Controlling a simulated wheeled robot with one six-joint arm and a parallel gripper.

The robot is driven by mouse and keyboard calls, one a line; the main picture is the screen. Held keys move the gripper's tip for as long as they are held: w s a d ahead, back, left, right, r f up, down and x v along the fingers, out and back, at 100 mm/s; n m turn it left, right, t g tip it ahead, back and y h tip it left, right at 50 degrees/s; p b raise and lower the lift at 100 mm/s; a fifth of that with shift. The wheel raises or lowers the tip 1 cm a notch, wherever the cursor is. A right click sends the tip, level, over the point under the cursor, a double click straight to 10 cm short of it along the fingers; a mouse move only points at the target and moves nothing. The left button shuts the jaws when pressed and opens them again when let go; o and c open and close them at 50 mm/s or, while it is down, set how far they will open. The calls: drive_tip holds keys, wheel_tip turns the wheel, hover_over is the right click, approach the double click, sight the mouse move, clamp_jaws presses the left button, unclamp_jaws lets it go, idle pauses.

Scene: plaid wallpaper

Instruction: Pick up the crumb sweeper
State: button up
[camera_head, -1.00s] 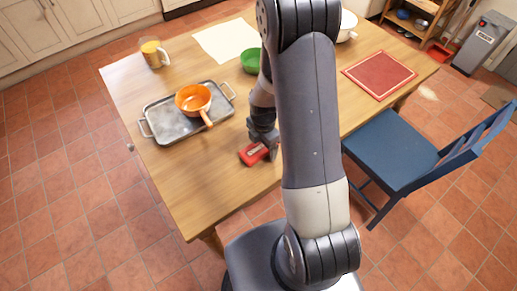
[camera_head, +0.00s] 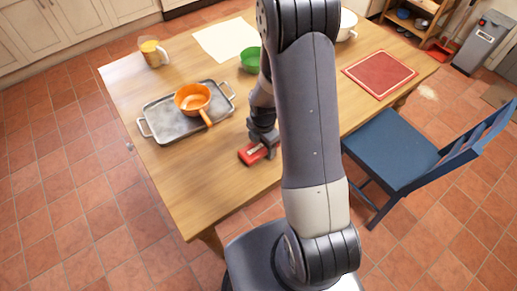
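The crumb sweeper is a small red block with a pale strip on top (camera_head: 250,154). It lies on the wooden table (camera_head: 205,190) near its front edge, right of the tray. My gripper (camera_head: 262,147) is low at the sweeper's right part, with fingers reaching down around or against it.
A grey metal tray (camera_head: 170,127) holds an orange pan (camera_head: 192,97), its handle pointing toward the sweeper. A green bowl (camera_head: 250,60), a mug with orange contents (camera_head: 153,53) and a red mat (camera_head: 379,73) are farther back. A blue chair (camera_head: 395,160) stands at the right.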

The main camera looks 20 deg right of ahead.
drive_tip(key=c, duration=0.7)
drive_tip(key=shift+r, duration=0.15)
drive_tip(key=shift+r, duration=0.55)
wheel_tip(320, 180, up, 9)
drive_tip(key=o, duration=0.4)
drive_tip(key=shift+c, duration=1.3)
drive_tip(key=shift+w+a, duration=0.1)
